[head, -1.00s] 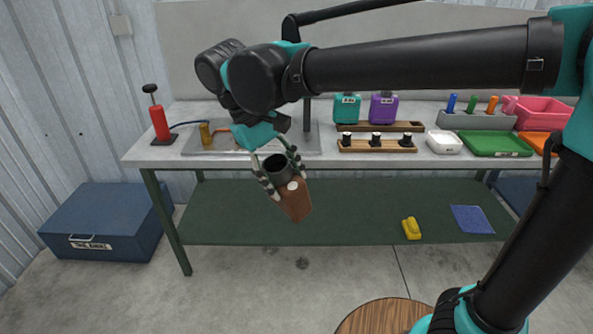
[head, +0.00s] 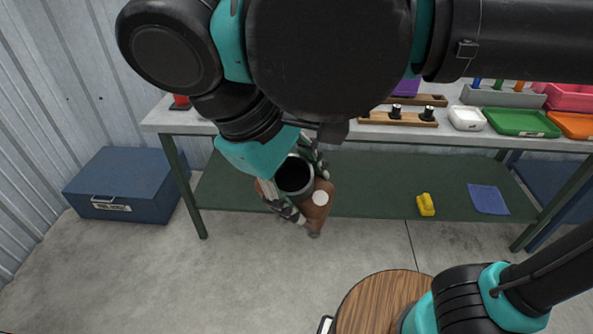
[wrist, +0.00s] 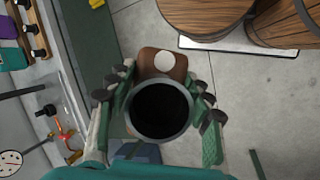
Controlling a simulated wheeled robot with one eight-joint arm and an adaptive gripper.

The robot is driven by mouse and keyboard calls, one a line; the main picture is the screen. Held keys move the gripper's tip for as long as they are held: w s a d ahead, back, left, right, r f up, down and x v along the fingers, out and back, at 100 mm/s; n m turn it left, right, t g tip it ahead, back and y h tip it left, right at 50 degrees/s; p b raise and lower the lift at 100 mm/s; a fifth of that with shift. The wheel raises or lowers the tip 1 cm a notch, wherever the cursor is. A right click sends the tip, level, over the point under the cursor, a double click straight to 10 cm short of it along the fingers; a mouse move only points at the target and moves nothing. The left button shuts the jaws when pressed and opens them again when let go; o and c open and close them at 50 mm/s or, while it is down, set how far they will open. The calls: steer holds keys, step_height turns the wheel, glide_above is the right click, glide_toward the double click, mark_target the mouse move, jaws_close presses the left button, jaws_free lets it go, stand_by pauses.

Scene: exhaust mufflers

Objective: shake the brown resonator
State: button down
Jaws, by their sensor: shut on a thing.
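The brown resonator (head: 317,207) is held in the air in front of the bench, tilted with its dark open round mouth up toward the camera. A pale round spot shows on its brown side. My gripper (head: 297,186) is shut on it, with fingers on both sides of the dark neck. In the wrist view the resonator (wrist: 164,63) shows its brown body behind the round opening, and the fingers of my gripper (wrist: 160,108) flank it. My arm hides part of the bench top in the head view.
The workbench (head: 170,121) stands behind, with a green tray (head: 520,122), a white dish (head: 466,118) and a wooden peg rack (head: 372,119). A yellow object (head: 425,205) and blue mat (head: 489,199) lie on the lower shelf. A blue chest (head: 125,185) is left. A round wooden top (head: 375,300) is in front.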

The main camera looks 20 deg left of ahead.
steer(key=s+d+r+n+y, duration=0.2)
steer(key=s+d+n, duration=0.1)
steer(key=d, duration=0.5)
steer(key=s+d+r+n+t+y, duration=0.1)
steer(key=s+d+r+n+y, duration=0.1)
steer(key=d, duration=0.5)
steer(key=shift+s+d+n+t+y, duration=0.35)
steer(key=shift+n+y, duration=0.35)
steer(key=shift+n, duration=0.3)
